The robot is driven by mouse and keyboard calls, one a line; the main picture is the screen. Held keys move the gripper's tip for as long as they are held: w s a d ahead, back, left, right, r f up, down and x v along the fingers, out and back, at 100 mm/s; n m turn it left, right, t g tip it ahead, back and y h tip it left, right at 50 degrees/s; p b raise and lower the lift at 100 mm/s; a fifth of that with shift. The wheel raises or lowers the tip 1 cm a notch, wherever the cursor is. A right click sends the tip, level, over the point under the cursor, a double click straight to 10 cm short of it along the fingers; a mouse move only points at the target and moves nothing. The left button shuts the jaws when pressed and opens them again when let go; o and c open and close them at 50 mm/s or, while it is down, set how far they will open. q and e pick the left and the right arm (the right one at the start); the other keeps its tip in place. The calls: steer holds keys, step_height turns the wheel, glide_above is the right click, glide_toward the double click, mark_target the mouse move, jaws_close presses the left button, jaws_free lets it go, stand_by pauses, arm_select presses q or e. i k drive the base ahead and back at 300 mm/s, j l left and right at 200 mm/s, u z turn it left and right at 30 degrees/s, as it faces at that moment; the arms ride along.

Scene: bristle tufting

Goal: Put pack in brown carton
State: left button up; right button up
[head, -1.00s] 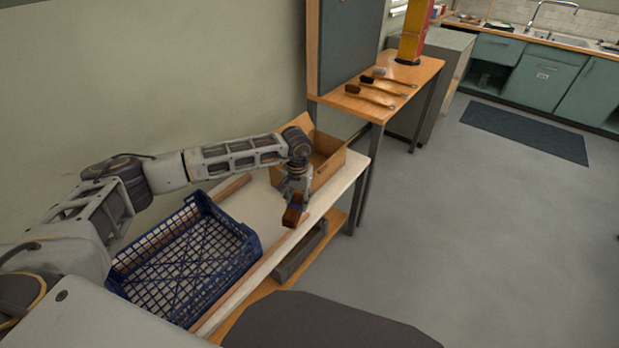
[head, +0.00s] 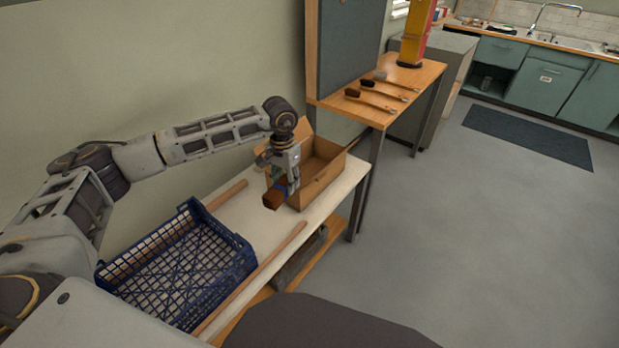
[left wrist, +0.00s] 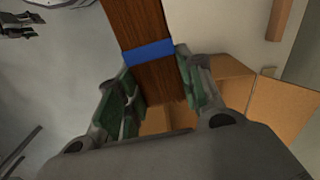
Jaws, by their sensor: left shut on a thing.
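The pack (head: 273,196) is a dark brown bundle with a blue band, held by my left gripper (head: 283,184) above the bench in the head view. In the left wrist view the pack (left wrist: 136,22) lies between the two green-padded fingers of my left gripper (left wrist: 160,85), which is shut on it. The brown carton (head: 322,176) stands open on the bench just right of the gripper. Its flaps and inside show partly behind the fingers in the left wrist view (left wrist: 279,107). The gripper hides part of the carton's left side. My right gripper is not in view.
A blue plastic crate (head: 180,265) stands on the near part of the white bench (head: 240,217), between wooden rails. A wooden table (head: 395,85) with several brushes stands beyond the carton. The wall is close on the left; open floor lies on the right.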

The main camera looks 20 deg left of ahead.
mark_target(307, 179)
steer(key=i, duration=0.9)
